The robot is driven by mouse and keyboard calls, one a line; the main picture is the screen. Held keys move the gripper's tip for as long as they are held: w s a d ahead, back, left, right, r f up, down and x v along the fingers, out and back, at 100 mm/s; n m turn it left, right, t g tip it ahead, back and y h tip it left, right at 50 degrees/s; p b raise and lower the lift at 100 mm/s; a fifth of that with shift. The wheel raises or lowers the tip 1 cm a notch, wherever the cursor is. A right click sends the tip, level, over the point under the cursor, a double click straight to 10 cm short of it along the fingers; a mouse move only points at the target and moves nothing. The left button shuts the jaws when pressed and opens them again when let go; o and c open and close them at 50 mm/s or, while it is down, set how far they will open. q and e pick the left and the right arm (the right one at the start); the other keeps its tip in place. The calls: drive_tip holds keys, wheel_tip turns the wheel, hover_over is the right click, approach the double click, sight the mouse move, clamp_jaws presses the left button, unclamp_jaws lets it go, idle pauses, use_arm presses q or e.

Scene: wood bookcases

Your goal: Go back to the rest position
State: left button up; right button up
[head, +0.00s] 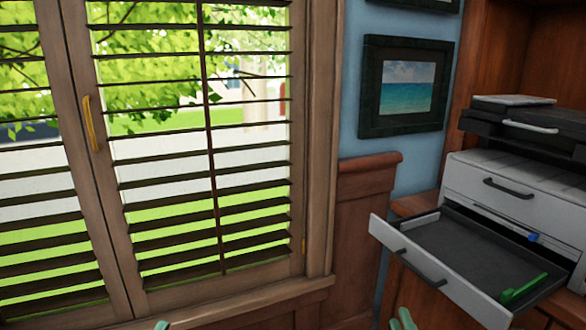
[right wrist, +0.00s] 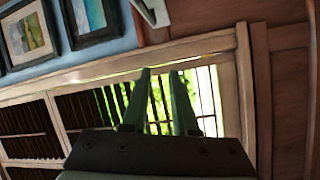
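My right gripper (head: 402,320) shows only its pale green fingertips at the bottom edge of the head view, in front of and below the open drawer. In the right wrist view its two fingers (right wrist: 160,72) stand apart with nothing between them. My left gripper (head: 162,325) shows just one small tip at the bottom edge, below the window. The rest of it is out of frame, so its opening cannot be told.
Shuttered windows (head: 200,150) fill the left. A framed seascape (head: 406,87) hangs between.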

drive_tip(key=s+a+r+m+t+y, duration=0.1)
drive_tip(key=s+a+r+m+y, duration=0.25)
drive_tip(key=s, duration=0.25)
drive_tip(key=s+a+r+m+t+y, duration=0.1)
drive_tip(key=s+a+r+m+y, duration=0.1)
drive_tip(key=s+r+m+y, duration=0.4)
use_arm(q)
drive_tip(key=w+a+f+n+g+y+p, duration=0.1)
drive_tip(key=w+f+n+g+y+p, duration=0.4)
drive_tip(key=f+p, duration=0.3)
drive_tip(key=s+a+f+n+g+y+p, duration=0.2)
drive_tip(key=s+f+g+p, duration=0.6)
drive_tip(key=p, duration=0.8)
wheel_tip(320, 180, down, 3)
drive_tip(key=shift+s+a+n+y, duration=0.2)
drive_tip(key=shift+s+n+y, duration=0.4)
drive_tip(key=shift+s+y, duration=0.45)
use_arm(e)
drive_tip(key=s+d+f+m+g+h, duration=0.1)
drive_tip(key=s+f+g+h, duration=0.3)
drive_tip(key=f, duration=0.3)
drive_tip(key=s+d+f+m+g+h, duration=0.1)
drive_tip(key=s+d+f+g+h, duration=0.1)
drive_tip(key=f+g, duration=0.5)
drive_tip(key=shift+s+f+m+g+h, duration=0.35)
drive_tip(key=shift+s+h, duration=0.5)
drive_tip(key=shift+s, duration=0.2)
